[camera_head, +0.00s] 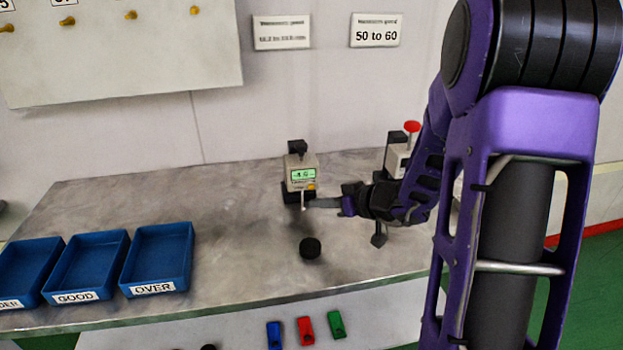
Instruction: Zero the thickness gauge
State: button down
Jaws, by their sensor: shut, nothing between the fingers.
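The thickness gauge (300,171) stands upright on the metal bench near the back wall, just left of the picture's centre. It has a lit green display with digits too blurred to read, a small orange-yellow button at its lower right, and a pale probe below. My gripper (312,203) reaches in from the right, pointing left, with its fingers shut and empty. Its tips are close beside the gauge's lower right side, just below the button. I cannot tell whether they touch the gauge.
A black round object (310,248) lies in front of the gauge. Blue trays, including GOOD (87,264) and OVER (158,258), stand at left. A device with a red knob (411,127) is partly hidden behind my arm. The bench between trays and gauge is clear.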

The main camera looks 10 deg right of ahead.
aim_at(311, 187)
jog(key=shift+w+f+b, duration=0.2)
jog(key=shift+w+b, duration=0.45)
jog(key=shift+w+r+b, duration=0.2)
jog(key=shift+w+b, duration=0.15)
jog(key=shift+w, duration=0.6)
jog(key=shift+w+f+b, duration=0.1)
jog(key=shift+w+b, duration=0.15)
jog(key=shift+b, duration=0.4)
dwell(0.4)
jog(key=shift+w, duration=0.15)
jog(key=shift+w+b, duration=0.4)
jog(key=shift+b, duration=0.1)
dwell(0.6)
jog(key=shift+s, duration=0.85)
